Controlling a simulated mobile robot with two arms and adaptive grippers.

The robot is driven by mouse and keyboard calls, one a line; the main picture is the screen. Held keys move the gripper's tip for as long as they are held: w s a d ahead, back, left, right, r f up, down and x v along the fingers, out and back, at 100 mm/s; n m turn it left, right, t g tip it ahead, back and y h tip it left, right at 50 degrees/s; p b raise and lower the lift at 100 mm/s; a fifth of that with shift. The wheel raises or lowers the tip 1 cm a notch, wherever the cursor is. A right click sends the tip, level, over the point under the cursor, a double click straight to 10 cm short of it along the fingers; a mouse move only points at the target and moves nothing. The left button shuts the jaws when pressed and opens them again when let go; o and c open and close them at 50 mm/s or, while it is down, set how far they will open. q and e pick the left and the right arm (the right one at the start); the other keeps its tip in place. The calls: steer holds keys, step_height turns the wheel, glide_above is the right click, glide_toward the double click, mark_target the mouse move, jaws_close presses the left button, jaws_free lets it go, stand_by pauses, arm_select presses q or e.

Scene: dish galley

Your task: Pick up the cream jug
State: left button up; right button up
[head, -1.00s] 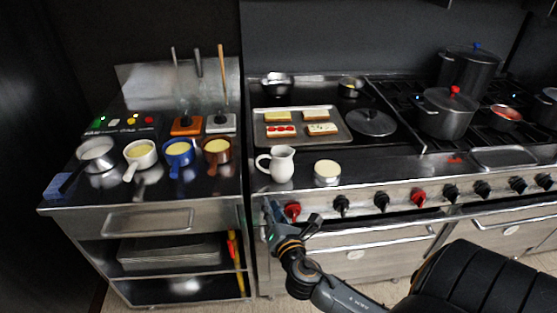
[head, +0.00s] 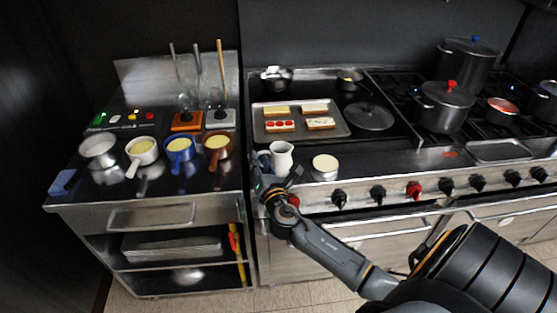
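The white cream jug (head: 282,156) stands upright on the front edge of the stove top, below the baking tray. My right gripper (head: 275,178) is just in front of and below the jug, at its left front side. The gripper overlaps the jug's lower part and handle side in the view, so the handle is mostly hidden. I cannot tell whether the fingers touch the jug, or whether they are open or shut. My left gripper is not in view.
A small metal pot with pale contents (head: 325,167) stands close to the right of the jug. Behind is a baking tray (head: 343,128) with several toasts. A pan lid (head: 369,117) lies to the right. Several small pans, including a blue one (head: 180,150), stand on the left counter.

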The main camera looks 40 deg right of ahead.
mark_target(274, 164)
steer(key=x, duration=0.2)
steer(key=shift+w+f, duration=0.1)
steer(key=shift+w, duration=0.15)
jaws_close()
stand_by(0.3)
steer(key=shift+r, duration=0.9)
steer(key=s+d+r, duration=0.7)
steer(key=s+r, duration=0.4)
steer(key=s, duration=0.1)
steer(key=shift+s+r, duration=0.15)
steer(key=shift+r, duration=0.05)
stand_by(0.4)
